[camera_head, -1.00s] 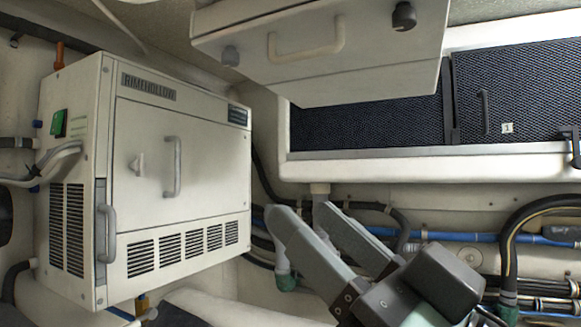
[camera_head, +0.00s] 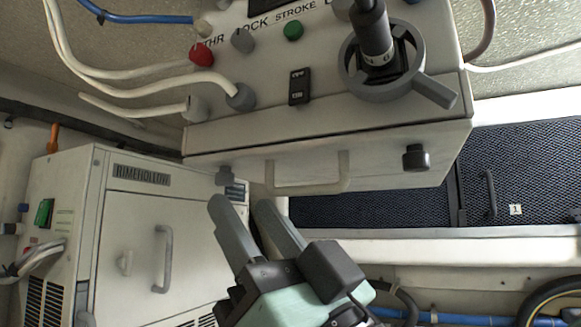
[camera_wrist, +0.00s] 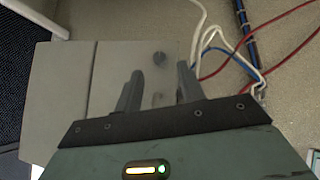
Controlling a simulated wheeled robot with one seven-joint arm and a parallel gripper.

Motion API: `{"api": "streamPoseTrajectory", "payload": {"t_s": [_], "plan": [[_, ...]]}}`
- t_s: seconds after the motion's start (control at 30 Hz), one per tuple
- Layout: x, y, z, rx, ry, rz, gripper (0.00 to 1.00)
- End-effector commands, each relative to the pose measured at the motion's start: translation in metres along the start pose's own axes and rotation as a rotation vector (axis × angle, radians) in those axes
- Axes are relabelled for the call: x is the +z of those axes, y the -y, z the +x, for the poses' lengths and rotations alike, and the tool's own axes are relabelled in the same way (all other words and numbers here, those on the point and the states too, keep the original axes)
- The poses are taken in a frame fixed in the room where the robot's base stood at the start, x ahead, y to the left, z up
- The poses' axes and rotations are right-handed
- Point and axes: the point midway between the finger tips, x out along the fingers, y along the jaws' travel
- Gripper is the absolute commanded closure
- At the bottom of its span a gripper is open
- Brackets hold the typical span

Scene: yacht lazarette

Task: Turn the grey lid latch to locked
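A white control box (camera_head: 330,125) hangs at the upper middle of the head view.
The box top has a black lever (camera_head: 374,40) in a grey ring, a red button (camera_head: 201,54), a green button (camera_head: 293,31) and white cables (camera_head: 130,72). A white Rimehollow cabinet (camera_head: 130,225) stands at left. Dark mesh panels (camera_head: 515,180) are behind at right.

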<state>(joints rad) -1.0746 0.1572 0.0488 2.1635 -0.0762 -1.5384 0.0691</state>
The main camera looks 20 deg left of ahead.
Motion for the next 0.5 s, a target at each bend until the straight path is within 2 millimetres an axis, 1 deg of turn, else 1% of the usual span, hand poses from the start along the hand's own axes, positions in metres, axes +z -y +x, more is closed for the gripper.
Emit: {"api": "streamPoseTrajectory", "payload": {"t_s": [0.03,0.2,0.3,0.5], "plan": [[-0.003,0.001,0.013,-0.001,0.001,0.0,0.61],[-0.001,0.0,0.032,0.0,0.001,0.0,0.61],[-0.001,0.0,0.038,-0.001,0.001,0.0,0.61],[0.001,0.0,0.04,0.0,0.002,0.0,0.61]]}}
